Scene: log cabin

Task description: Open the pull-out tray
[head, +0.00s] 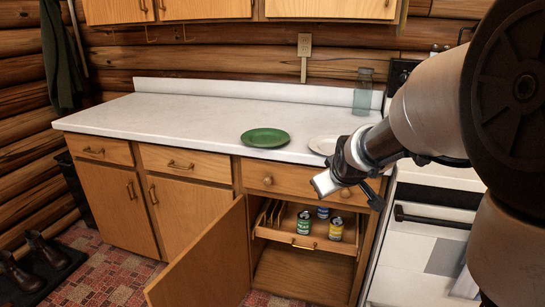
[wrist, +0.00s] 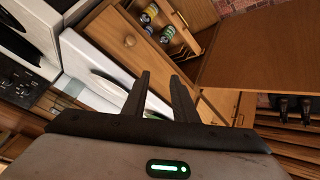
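The pull-out tray (head: 283,234) is a light wooden shelf with a small brass handle (head: 303,244) on its front. It sits inside the lower cabinet, under a drawer, and carries a yellow can (head: 336,230), a dark can (head: 305,222) and a blue can (head: 323,213). In the wrist view, part of the tray and its cans (wrist: 150,12) show at the top. My gripper (head: 372,196) is above and to the right of the tray, in front of the counter edge. Its dark fingers (wrist: 161,78) are apart with nothing between them.
The cabinet door (head: 210,262) stands open to the left of the tray; it also shows in the wrist view (wrist: 250,55). A white stove (head: 420,260) stands at the right. The counter (head: 200,112) holds a green plate (head: 265,137) and a white plate (head: 322,144).

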